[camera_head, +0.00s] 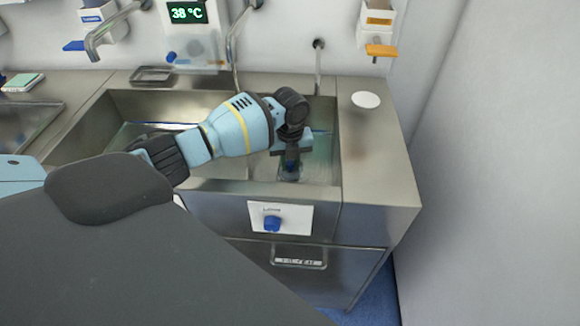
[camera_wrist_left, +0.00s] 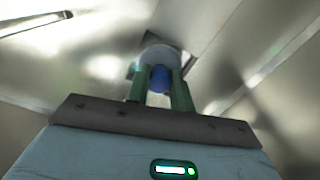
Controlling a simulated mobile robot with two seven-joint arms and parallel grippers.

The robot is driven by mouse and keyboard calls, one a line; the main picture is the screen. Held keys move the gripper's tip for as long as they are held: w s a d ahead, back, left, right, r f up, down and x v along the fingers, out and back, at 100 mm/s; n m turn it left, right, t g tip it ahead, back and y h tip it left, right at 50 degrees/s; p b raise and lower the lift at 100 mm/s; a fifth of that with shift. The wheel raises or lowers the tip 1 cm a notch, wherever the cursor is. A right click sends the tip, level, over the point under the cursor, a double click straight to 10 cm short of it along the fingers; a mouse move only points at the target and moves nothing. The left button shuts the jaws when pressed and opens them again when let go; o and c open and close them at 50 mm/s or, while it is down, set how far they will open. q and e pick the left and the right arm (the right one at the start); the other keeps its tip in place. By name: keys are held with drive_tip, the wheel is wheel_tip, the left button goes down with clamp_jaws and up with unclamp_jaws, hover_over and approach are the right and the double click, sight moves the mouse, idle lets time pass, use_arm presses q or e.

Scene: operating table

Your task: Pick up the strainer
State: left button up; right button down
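My left gripper (camera_head: 290,165) points down into the right-hand sink basin. In the left wrist view its two greenish fingers (camera_wrist_left: 160,90) stand on either side of a blue knob (camera_wrist_left: 160,78). A pale round piece shows just beyond the knob; together they look like the strainer (camera_wrist_left: 163,55). The gaps between fingers and knob are too small to tell whether the fingers press on it. In the head view the gripper and wrist hide most of the strainer. My right gripper is not in view.
The steel basin walls (camera_head: 325,140) and front rim stand close around my left gripper. Taps (camera_head: 110,30) reach over the sink from the back wall. A white disc (camera_head: 366,100) lies on the right counter. The rest of that counter is clear.

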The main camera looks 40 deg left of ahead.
sight(290, 162)
use_arm(q)
clamp_jaws()
drive_tip(key=shift+r, duration=0.1)
